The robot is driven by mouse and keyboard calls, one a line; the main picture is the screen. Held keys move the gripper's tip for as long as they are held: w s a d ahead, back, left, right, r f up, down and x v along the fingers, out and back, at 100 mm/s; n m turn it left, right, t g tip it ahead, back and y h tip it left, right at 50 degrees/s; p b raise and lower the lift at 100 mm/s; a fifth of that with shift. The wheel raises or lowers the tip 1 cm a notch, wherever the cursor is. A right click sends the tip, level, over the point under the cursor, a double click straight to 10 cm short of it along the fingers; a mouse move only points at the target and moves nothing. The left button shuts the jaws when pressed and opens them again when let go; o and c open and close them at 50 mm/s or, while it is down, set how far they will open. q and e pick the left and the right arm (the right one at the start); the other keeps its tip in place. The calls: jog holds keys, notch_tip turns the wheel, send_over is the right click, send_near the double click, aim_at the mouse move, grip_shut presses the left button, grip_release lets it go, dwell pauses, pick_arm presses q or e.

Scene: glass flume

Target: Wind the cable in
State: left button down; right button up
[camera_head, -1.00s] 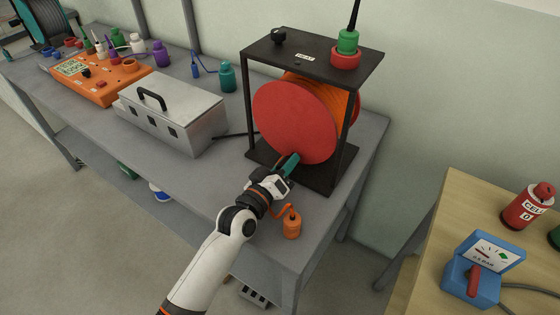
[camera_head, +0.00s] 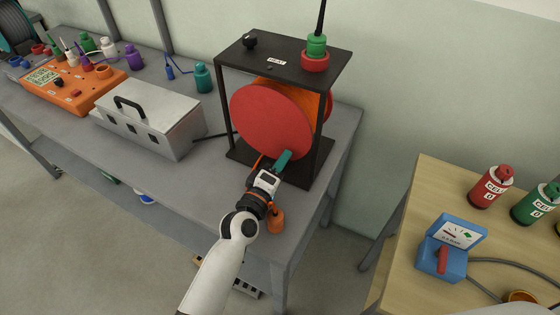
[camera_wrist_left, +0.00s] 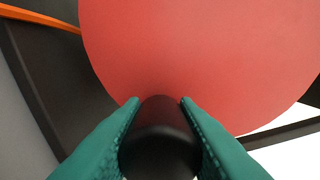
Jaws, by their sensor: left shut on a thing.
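The cable reel has a red disc (camera_head: 268,122) and an orange drum (camera_head: 315,104) in a black frame (camera_head: 228,95) on the grey bench. My left gripper (camera_head: 284,159), with teal fingers, is at the lower edge of the red disc. In the left wrist view its fingers (camera_wrist_left: 160,105) are shut on a black cylindrical handle (camera_wrist_left: 160,140) standing out in front of the disc. An orange cable (camera_wrist_left: 40,17) crosses the top left there. An orange plug (camera_head: 277,222) stands on the bench near the front edge, partly behind my wrist. My right gripper is not in view.
A metal box (camera_head: 150,121) and an orange panel (camera_head: 70,90) with small bottles occupy the bench left of the reel. A wooden table (camera_head: 405,230) at right holds a blue gauge unit (camera_head: 443,260), a red canister (camera_head: 491,188) and a green canister (camera_head: 535,203). A gap separates the tables.

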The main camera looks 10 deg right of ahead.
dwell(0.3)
pick_arm(q)
jog(key=c, duration=1.1)
grip_release()
jog(key=v, duration=1.2)
jog(key=shift+b, duration=0.35)
